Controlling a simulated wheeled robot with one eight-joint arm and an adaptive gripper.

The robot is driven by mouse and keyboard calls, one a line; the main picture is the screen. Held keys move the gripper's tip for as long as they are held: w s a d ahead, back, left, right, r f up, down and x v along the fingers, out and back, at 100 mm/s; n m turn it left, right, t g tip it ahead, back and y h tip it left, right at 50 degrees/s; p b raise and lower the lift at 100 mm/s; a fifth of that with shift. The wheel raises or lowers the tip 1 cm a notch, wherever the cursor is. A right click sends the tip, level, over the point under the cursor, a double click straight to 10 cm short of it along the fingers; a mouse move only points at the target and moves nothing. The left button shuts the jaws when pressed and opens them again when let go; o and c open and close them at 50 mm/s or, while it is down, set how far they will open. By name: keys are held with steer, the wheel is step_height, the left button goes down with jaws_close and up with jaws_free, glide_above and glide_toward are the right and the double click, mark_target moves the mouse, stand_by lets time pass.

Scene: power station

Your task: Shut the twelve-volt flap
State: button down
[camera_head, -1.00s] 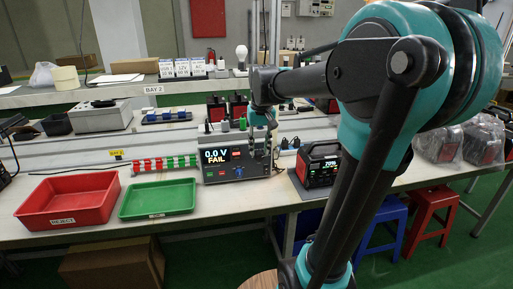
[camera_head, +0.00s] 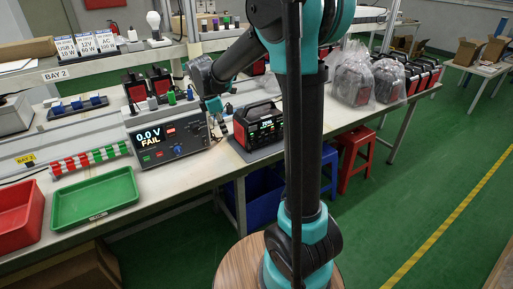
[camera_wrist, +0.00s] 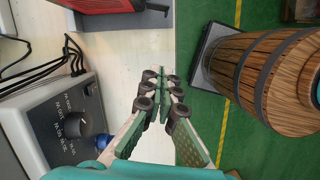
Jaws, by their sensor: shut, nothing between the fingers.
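The power station (camera_head: 258,126), a black box with red trim and a lit display, stands on a dark mat on the bench. Its front is small in the head view, and I cannot make out the twelve-volt flap or its position. A red and black case edge, apparently the same unit, shows at the top of the wrist view (camera_wrist: 112,5). My gripper (camera_wrist: 161,80) is shut and empty, over the bench's pale top and front edge. In the head view my wrist is between the tester and the power station, and the fingertips are hard to see.
The grey tester (camera_head: 172,140) reads "0.0 V FAIL" left of the power station; its knob and black cables show close by in the wrist view (camera_wrist: 68,126). A green tray (camera_head: 94,199) and a red tray (camera_head: 18,213) lie farther left. Bagged units (camera_head: 353,80) stand at right.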

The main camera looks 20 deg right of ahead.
steer(key=x, duration=1)
steer(key=shift+w+d+r, duration=0.1)
steer(key=shift+d, duration=0.1)
steer(key=shift+d+f, duration=0.25)
steer(key=shift+d, duration=0.9)
steer(key=shift+w+d, duration=0.15)
steer(key=shift+d, duration=0.75)
